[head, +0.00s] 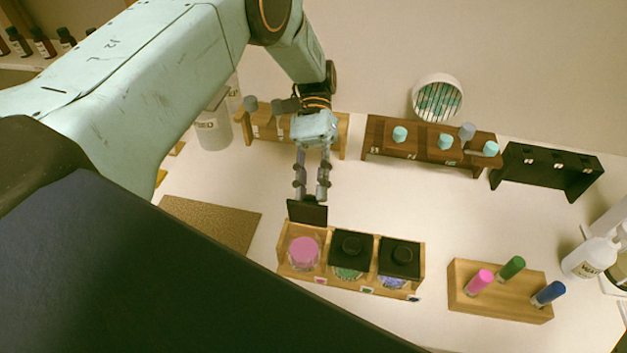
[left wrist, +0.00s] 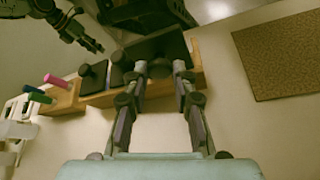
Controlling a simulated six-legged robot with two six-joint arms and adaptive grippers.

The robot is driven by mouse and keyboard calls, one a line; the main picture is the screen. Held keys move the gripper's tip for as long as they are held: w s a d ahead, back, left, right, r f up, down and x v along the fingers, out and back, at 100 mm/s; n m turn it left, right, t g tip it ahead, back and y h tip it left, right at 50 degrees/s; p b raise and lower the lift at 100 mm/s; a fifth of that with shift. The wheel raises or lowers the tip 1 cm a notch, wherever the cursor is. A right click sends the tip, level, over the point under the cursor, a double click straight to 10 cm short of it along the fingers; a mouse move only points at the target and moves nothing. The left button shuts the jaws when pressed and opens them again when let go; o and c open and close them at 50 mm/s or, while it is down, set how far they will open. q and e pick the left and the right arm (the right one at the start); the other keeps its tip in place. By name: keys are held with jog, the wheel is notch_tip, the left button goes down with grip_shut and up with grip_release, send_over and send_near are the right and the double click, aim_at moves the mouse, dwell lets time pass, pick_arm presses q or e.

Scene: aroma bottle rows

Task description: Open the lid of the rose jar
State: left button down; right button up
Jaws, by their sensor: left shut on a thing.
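The rose jar, taken as the pink one (head: 303,253), sits in the left slot of a wooden holder (head: 350,283); its pink top is uncovered. Its black square lid (head: 307,212) stands tilted up at the jar's back edge. My left gripper (head: 311,197) is shut on the lid's upper edge, with the fingers pointing down from behind. In the left wrist view the fingertips (left wrist: 160,70) meet the dark lid (left wrist: 160,44), which hides the jar. My right gripper (left wrist: 88,38) shows small and dark at the upper left there; its jaw opening is unclear.
Two jars with black lids (head: 351,246) (head: 402,254) fill the holder's other slots. A wooden block (head: 500,305) with pink, green and blue sticks stands right. A brown mat (head: 215,225) lies left. Racks (head: 430,159) stand behind. The white table between is clear.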

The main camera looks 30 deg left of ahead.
pick_arm(q)
jog(key=shift+s+f, duration=0.15)
jog(key=shift+f, duration=0.1)
jog(key=c, duration=1.4)
grip_release()
jog(key=o, duration=0.3)
jog(key=shift+r, duration=0.15)
jog(key=shift+o, duration=0.2)
jog(key=shift+r, duration=0.3)
notch_tip(320, 180, up, 10)
jog(key=shift+f, duration=0.25)
